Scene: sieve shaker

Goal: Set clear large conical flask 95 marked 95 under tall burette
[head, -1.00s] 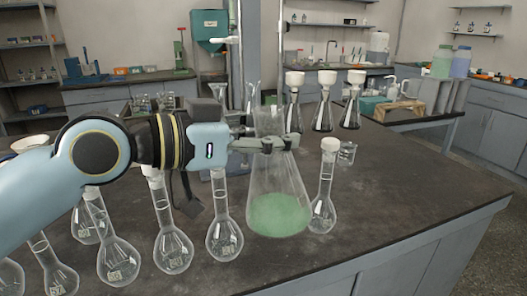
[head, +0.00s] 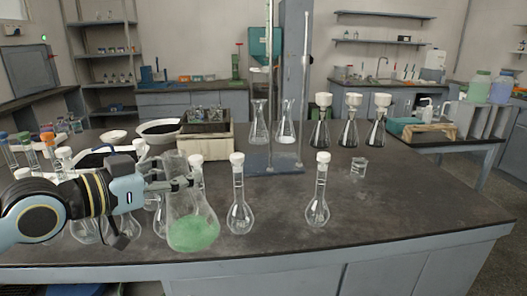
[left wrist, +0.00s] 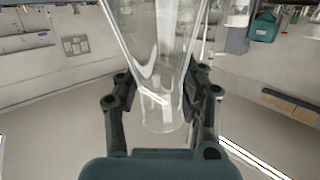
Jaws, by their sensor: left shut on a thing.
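A large clear conical flask with green liquid (head: 192,228) is held upright by my left gripper (head: 185,184), at the front left of the bench. Its mark cannot be read. In the left wrist view, the gripper (left wrist: 162,105) has its fingers on both sides of the flask's clear neck (left wrist: 160,112). A tall burette (head: 304,80) stands upright at the back middle, over a blue-grey base plate (head: 270,165). Two smaller conical flasks, one clear (head: 260,125) and one with white contents (head: 285,125), stand by the plate. My right gripper is not in view.
White-capped volumetric flasks stand near the held flask (head: 239,205) and to the right (head: 318,205). A small beaker (head: 359,168) is behind the right one. Dark-filled conical flasks (head: 321,130) stand at back right. Bare bench (head: 420,190) lies at right.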

